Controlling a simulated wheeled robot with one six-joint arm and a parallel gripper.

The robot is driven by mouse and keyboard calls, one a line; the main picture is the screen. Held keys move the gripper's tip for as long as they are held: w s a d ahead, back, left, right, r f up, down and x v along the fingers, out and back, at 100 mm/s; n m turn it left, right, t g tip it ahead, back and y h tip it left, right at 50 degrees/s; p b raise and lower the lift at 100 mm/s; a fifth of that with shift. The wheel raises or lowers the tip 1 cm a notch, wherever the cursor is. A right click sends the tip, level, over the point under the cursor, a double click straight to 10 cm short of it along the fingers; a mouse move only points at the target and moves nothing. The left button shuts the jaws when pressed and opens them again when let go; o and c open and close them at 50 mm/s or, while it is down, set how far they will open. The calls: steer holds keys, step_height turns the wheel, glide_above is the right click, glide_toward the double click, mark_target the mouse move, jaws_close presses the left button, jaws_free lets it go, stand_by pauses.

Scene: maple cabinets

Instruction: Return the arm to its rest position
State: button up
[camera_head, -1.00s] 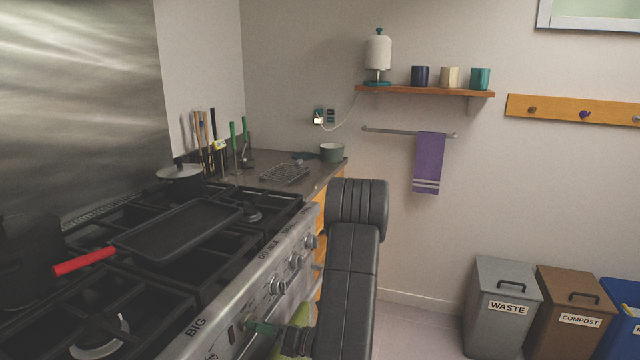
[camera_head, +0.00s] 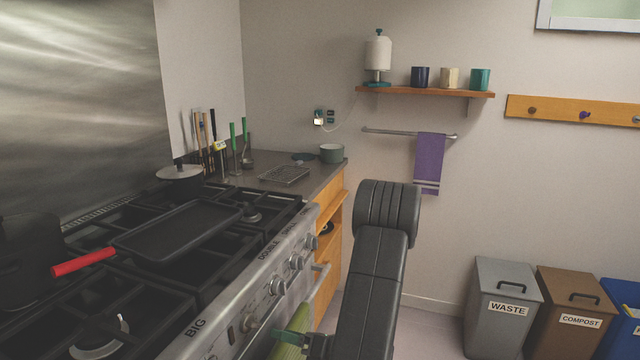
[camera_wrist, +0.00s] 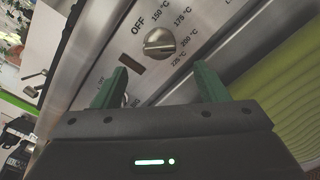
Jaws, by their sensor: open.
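My arm rises in the lower middle of the head view, beside the stove's front. My gripper (camera_head: 297,318) shows partly at the bottom, close to the stove front. The wrist view shows its two green fingers (camera_wrist: 160,82) apart, with nothing between them. They point toward a control knob (camera_wrist: 159,41) marked with oven temperatures. I cannot tell whether a finger touches the panel.
The stove (camera_head: 250,290) fills the left, with a flat black griddle (camera_head: 178,228) and a red-handled pot (camera_head: 28,270) on it. A green cloth (camera_wrist: 292,85) hangs close to my gripper. Grey waste (camera_head: 500,310) and brown compost (camera_head: 570,315) bins stand right. Floor between is clear.

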mark_target(257, 327)
steer(key=v, duration=0.7)
steer(key=x, duration=1.4)
steer(key=shift+f+n+b, duration=0.3)
steer(key=shift+b, duration=0.3)
steer(key=n+b, duration=0.3)
steer(key=b, duration=0.1)
steer(key=shift+d, duration=0.1)
steer(key=n+b, duration=0.5)
steer(key=b, duration=0.2)
steer(key=shift+b, duration=0.35)
steer(key=shift+s+d+r, duration=0.1)
steer(key=shift+d+r, duration=0.05)
steer(key=shift+r, duration=0.05)
steer(key=v, duration=0.4)
steer(key=shift+r+p, duration=0.2)
steer(key=shift+p, duration=0.15)
steer(key=shift+v, duration=0.9)
steer(key=shift+f, duration=0.1)
